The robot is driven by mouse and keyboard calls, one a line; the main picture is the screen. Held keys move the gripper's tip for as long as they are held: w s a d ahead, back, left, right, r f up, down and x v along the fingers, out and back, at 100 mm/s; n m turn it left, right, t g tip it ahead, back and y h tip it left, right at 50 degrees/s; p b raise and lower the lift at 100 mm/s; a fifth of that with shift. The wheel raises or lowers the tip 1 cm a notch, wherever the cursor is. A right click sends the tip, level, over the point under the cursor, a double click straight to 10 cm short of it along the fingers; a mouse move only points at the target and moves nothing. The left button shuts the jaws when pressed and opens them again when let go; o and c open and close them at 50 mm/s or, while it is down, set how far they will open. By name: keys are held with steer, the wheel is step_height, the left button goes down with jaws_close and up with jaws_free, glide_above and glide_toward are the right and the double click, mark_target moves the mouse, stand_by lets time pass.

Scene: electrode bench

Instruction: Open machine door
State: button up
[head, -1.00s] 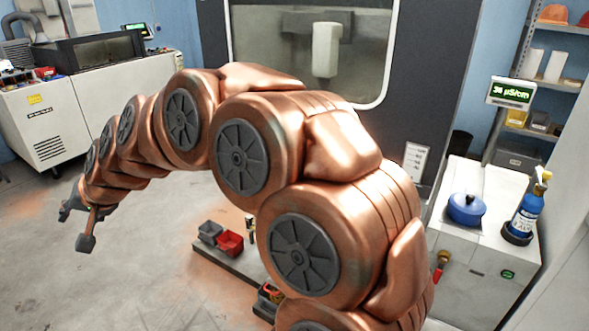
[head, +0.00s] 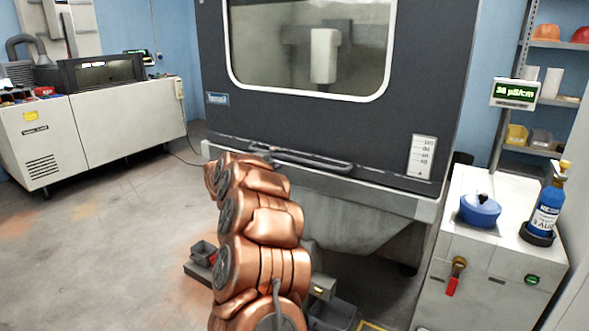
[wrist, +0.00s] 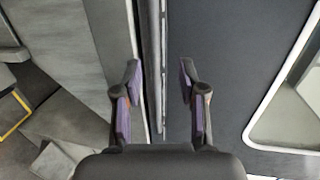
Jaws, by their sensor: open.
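The machine door (head: 300,120) is a dark panel with a rounded window, and it looks closed above a light ledge. A dark bar handle (head: 315,163) runs along its lower edge. In the wrist view the door (wrist: 215,70) fills the right half, and the handle (wrist: 153,50) runs up the middle. My gripper (wrist: 159,78) is open, with one finger on each side of the handle's line. I cannot tell whether the fingers touch it. In the head view my gripper is hidden behind my arm.
A white cabinet (head: 490,255) stands at the right with a blue pot (head: 480,210) and a blue bottle (head: 547,208). A white machine (head: 100,130) stands at the left. Grey bins lie on the floor beside my arm. The floor at left is clear.

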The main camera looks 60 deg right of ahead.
mark_target(293, 159)
steer(key=shift+m+g, duration=0.4)
steer(key=shift+g, duration=0.1)
steer(key=shift+s+d+f+p, duration=0.2)
steer(key=shift+d+f, duration=0.25)
steer(key=shift+d, duration=1)
steer(key=shift+s+d+f+p, duration=0.1)
steer(key=shift+s+d+f, duration=0.25)
steer(key=shift+d, duration=1.1)
steer(key=shift+s+d+f+p, duration=0.15)
steer(key=shift+d+f, duration=0.35)
steer(key=shift+d, duration=0.95)
steer(key=shift+c, duration=0.3)
jaws_close()
